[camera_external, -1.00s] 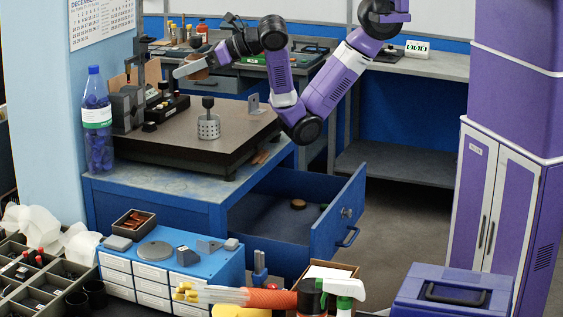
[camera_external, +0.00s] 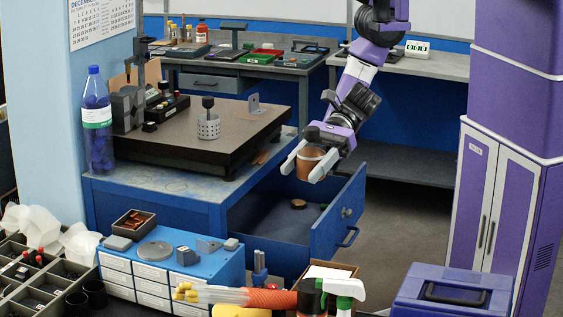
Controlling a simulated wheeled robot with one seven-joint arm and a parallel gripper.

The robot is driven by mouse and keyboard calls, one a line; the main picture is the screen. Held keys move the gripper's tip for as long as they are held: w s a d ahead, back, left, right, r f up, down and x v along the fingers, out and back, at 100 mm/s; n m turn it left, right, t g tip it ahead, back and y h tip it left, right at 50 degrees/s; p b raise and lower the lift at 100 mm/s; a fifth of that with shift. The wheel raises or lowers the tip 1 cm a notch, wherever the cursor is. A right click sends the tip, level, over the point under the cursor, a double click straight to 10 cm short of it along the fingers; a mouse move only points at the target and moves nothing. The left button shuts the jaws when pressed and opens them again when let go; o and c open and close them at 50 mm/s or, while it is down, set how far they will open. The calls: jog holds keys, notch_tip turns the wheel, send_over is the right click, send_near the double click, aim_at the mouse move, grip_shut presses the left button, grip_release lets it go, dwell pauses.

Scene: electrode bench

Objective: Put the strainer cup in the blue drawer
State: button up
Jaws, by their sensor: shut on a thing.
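My gripper (camera_external: 303,170) is shut on a copper-coloured cup (camera_external: 311,160), with a finger on either side of it. It holds the cup in the air above the open blue drawer (camera_external: 324,238), near its back right part in the picture. A grey perforated cup (camera_external: 208,128), which looks like a strainer cup, stands upright on the brown surface plate. A dark knobbed tool (camera_external: 208,103) sticks up from it. Inside the drawer lies a small round brown thing (camera_external: 298,204); a small green item is partly hidden behind the drawer front.
The surface plate (camera_external: 170,140) on the blue bench carries black devices and a small metal bracket (camera_external: 254,104). A bottle (camera_external: 97,120) stands at its left. A blue parts cabinet (camera_external: 210,268) and a spray bottle (camera_external: 343,290) stand in front. Much of the drawer floor is clear.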

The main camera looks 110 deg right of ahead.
jog(key=s+a+f+n+g+y, duration=0.1)
jog(key=s+a, duration=0.4)
jog(key=s, duration=0.2)
jog(key=s+a+n+g+y, duration=0.1)
jog(key=s+a+n+y, duration=0.1)
jog(key=s+a, duration=0.35)
jog(key=s+d+f+p, duration=0.1)
jog(key=s+d+f, duration=0.2)
jog(key=s+d, duration=0.1)
jog(key=w+d+f+p, duration=0.1)
jog(key=d+f, duration=0.4)
jog(key=d, duration=0.3)
jog(key=d+f+m+h, duration=0.1)
jog(key=d+f, duration=0.3)
jog(key=d, duration=0.4)
jog(key=w+d+f+p, duration=0.1)
jog(key=d+f, duration=0.4)
jog(key=d, duration=0.3)
jog(key=w+d+r, duration=0.1)
jog(key=w+d, duration=0.3)
jog(key=d, duration=0.4)
jog(key=w+d+r, duration=0.1)
jog(key=w+d, duration=0.2)
jog(key=d, duration=0.4)
jog(key=shift+y, duration=0.3)
notch_tip(320, 180, down, 20)
jog(key=shift+w+d+r, duration=0.1)
jog(key=shift+r, duration=0.05)
jog(key=shift+b, duration=0.3)
